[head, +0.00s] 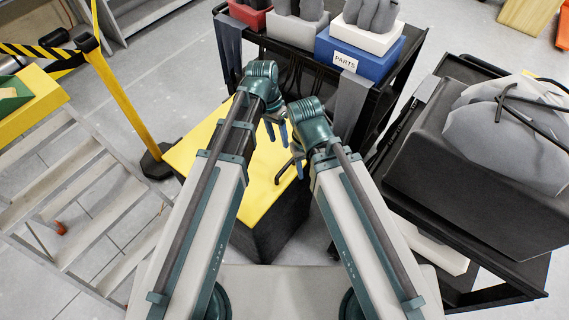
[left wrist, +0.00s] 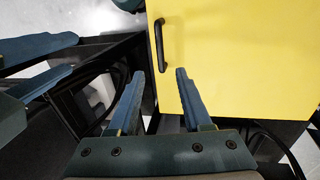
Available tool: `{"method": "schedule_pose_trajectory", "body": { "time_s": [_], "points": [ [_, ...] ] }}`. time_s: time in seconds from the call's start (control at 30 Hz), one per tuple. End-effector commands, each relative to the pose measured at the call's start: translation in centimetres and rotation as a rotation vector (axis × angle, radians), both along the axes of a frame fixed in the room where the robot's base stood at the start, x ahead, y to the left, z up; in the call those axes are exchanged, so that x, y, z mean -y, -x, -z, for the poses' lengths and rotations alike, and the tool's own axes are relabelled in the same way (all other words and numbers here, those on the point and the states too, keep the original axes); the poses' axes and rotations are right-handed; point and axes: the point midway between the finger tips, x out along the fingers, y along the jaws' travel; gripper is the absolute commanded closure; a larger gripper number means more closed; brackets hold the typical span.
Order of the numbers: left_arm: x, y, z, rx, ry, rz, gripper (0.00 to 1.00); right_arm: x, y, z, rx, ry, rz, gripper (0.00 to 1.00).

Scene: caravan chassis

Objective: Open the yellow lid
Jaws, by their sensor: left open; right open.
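The yellow lid (head: 262,190) lies flat on top of a dark box (head: 270,232) and looks closed. A black bar handle (head: 282,172) is at the lid's right edge. In the left wrist view the lid (left wrist: 245,60) fills the upper right, with the handle (left wrist: 159,45) upright near its left edge. My left gripper (head: 276,132) is open and empty above the lid; in its wrist view its fingertips (left wrist: 159,75) point toward the handle, just short of it. My right gripper (head: 297,158) is open beside the handle, partly hidden by its own wrist; its fingers (left wrist: 40,65) show at left in the wrist view.
A black cart (head: 408,50) with a blue PARTS bin (head: 350,50) stands close behind the box. Another dark cart (head: 510,290) with a large dark case (head: 470,185) is at right. A step ladder (head: 70,190) and yellow post (head: 120,100) stand at left.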

Motion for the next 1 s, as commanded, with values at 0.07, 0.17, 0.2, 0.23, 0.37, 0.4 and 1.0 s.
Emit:
{"method": "schedule_pose_trajectory", "body": {
  "time_s": [0.07, 0.17, 0.2, 0.23, 0.37, 0.4, 1.0],
  "points": [
    [0.2, 0.1, 1.6, 0.000, 0.000, 0.000, 0.51, 0.0, 0.0, 1.6, 0.000, 0.000, 0.000, 0.50],
    [0.4, 0.3, 3.0, 0.000, 0.000, 0.000, 0.51, 0.0, 0.0, 3.0, 0.000, 0.000, 0.000, 0.50],
    [0.5, 0.4, 3.6, 0.000, 0.000, 0.000, 0.51, 0.0, 0.0, 3.6, 0.000, 0.000, 0.000, 0.50],
    [0.5, 0.4, 4.1, 0.000, 0.000, 0.000, 0.51, 0.0, 0.0, 4.1, 0.000, 0.000, 0.000, 0.50],
    [0.9, 0.6, 6.0, 0.001, -0.001, 0.000, 0.51, 0.0, 0.0, 5.9, 0.000, 0.000, 0.000, 0.50],
    [1.0, 0.7, 6.5, 0.001, -0.001, 0.000, 0.51, 0.0, 0.0, 6.5, 0.000, 0.000, 0.000, 0.50],
    [1.9, 1.4, 11.8, 0.000, -0.001, -0.001, 0.51, 0.0, 0.0, 11.8, 0.000, 0.000, 0.000, 0.50]
  ]
}}
